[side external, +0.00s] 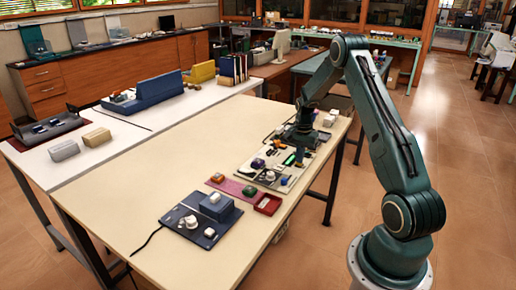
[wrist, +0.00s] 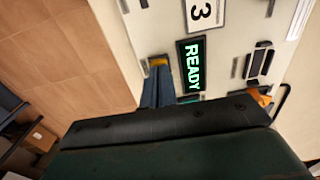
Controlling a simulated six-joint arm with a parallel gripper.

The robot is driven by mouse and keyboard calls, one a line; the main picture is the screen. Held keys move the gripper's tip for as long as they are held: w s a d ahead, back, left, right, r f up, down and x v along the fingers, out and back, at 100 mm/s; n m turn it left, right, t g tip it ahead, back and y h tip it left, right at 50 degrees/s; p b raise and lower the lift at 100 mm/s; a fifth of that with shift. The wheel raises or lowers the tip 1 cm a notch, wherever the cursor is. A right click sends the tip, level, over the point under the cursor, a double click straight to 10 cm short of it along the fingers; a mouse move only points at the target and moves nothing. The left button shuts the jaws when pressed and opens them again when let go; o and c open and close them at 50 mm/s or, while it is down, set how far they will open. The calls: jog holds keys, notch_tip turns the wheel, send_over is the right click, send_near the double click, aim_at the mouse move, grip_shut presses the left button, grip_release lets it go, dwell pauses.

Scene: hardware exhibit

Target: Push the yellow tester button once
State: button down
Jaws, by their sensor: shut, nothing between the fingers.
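A yellow piece (wrist: 158,61), probably the yellow tester button, shows in the wrist view just beyond my fingertips. Only part of it shows, and I cannot tell whether the fingers touch it. My gripper (wrist: 157,72) is shut and empty, its two blue-grey fingers side by side. A pale tester panel carries a green lit READY display (wrist: 193,66) to the right of the fingers, with a white label marked 3 (wrist: 205,12) above it. In the side external view my gripper (side external: 298,150) is low over the far right of the table, and the yellow button is not clear there.
An orange part (wrist: 262,97) and a dark switch-like part (wrist: 259,62) lie right of the display. Nearer on the beige table (side external: 150,185) are a maroon mat (side external: 232,187), a red tray (side external: 268,204) and a dark blue device (side external: 200,222). The table's left half is clear.

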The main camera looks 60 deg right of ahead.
jog(key=shift+f, duration=0.3)
jog(key=shift+r, duration=0.1)
dwell(0.3)
jog(key=shift+r, duration=3.45)
